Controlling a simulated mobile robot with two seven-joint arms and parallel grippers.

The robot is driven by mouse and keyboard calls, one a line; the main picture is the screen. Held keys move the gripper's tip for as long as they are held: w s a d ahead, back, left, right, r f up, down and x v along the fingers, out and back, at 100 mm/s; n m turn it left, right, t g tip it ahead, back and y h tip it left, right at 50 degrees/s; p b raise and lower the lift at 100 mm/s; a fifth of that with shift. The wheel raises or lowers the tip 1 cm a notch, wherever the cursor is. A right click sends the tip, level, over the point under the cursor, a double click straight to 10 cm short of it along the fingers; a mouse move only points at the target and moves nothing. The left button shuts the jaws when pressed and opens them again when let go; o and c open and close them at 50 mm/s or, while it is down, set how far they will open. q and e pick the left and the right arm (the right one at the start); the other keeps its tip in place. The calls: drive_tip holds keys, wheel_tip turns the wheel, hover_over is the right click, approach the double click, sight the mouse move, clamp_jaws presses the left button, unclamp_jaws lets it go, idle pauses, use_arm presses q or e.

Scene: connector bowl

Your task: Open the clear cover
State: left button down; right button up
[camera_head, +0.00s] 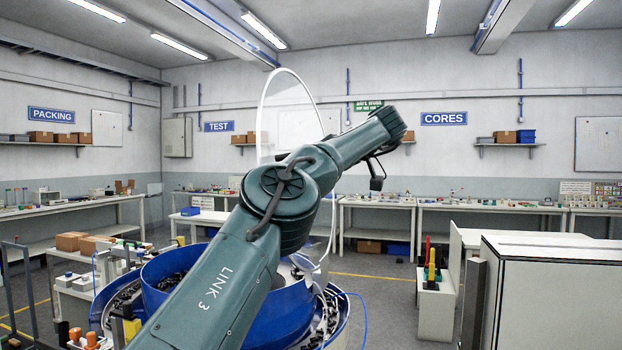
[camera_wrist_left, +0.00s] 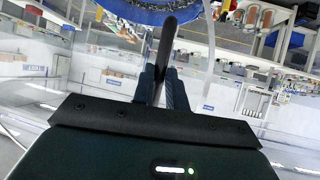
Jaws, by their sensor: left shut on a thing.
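The clear cover (camera_head: 283,100) is a round transparent disc with a pale rim. In the head view it stands raised and nearly upright above the blue bowl (camera_head: 165,268), partly behind my left arm. In the left wrist view my left gripper (camera_wrist_left: 161,88) is shut on a dark bar-shaped handle (camera_wrist_left: 168,40), which stands up between its fingers. The blue bowl rim (camera_wrist_left: 160,12) shows beyond it at the top. My arm hides the left fingers, the handle and much of the bowl in the head view. My right gripper is in neither view.
Small dark parts (camera_head: 172,282) lie in the bowl. A white cabinet (camera_head: 550,285) stands at the right front. Workbenches (camera_head: 490,208) line the back wall. A small stand (camera_head: 436,300) with coloured tools stands right of the bowl, with open floor between.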

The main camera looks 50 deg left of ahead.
use_arm(q)
drive_tip(key=shift+f, duration=0.15)
drive_tip(key=c, duration=1.4)
unclamp_jaws()
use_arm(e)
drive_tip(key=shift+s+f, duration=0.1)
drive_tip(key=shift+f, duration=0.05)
